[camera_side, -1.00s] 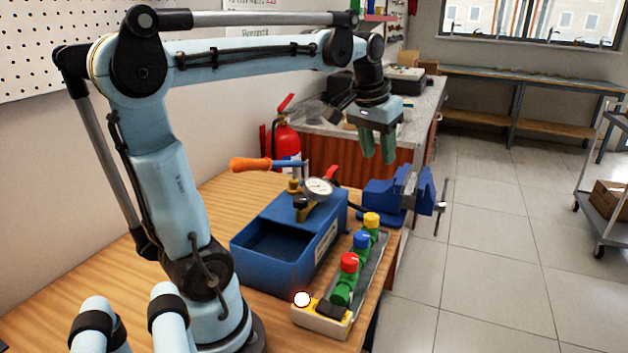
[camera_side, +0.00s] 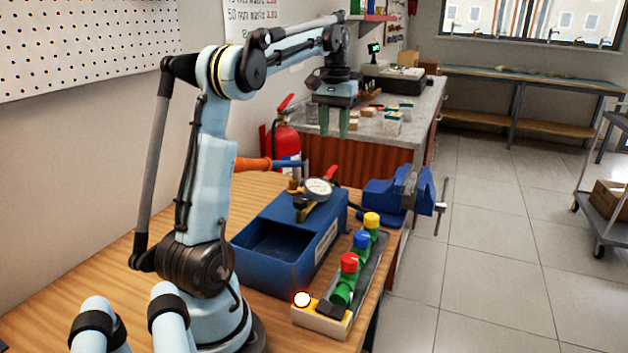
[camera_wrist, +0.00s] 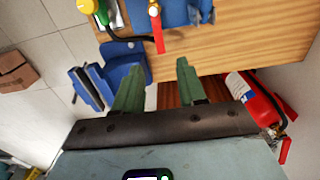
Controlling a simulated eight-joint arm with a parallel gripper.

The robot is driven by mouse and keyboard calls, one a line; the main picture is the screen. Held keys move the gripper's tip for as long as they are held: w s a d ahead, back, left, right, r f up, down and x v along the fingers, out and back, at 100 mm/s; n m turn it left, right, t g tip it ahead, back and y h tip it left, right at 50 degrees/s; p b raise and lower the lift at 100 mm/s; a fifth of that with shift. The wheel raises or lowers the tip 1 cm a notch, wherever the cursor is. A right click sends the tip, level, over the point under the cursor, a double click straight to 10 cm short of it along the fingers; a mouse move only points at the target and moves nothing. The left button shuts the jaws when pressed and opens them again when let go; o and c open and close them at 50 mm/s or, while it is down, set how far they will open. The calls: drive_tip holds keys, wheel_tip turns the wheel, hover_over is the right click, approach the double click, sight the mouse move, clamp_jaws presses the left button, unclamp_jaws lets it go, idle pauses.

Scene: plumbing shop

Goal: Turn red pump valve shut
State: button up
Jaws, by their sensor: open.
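The blue test pump (camera_side: 290,238) stands on the wooden table, with a round gauge (camera_side: 318,188) and an orange-gripped handle (camera_side: 252,164). A small red lever, the pump valve (camera_side: 332,176), shows behind the gauge. In the wrist view the red valve lever (camera_wrist: 158,32) points down toward my gripper from the gauge. My gripper (camera_side: 333,122) is open and empty, fingers down, above and beyond the pump. In the wrist view its two green fingers (camera_wrist: 158,76) are apart, and the lever lies beyond their tips, not between them.
A strip with red (camera_side: 349,262), blue and yellow knobs sits at the table's right edge. A blue vise (camera_side: 385,195) stands right of the pump. A red fire extinguisher (camera_side: 284,137) is behind the table, by a cluttered counter (camera_side: 425,105).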

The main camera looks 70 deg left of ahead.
sight(333, 168)
wheel_tip(333, 168, down, 9)
idle(0.5)
clamp_jaws()
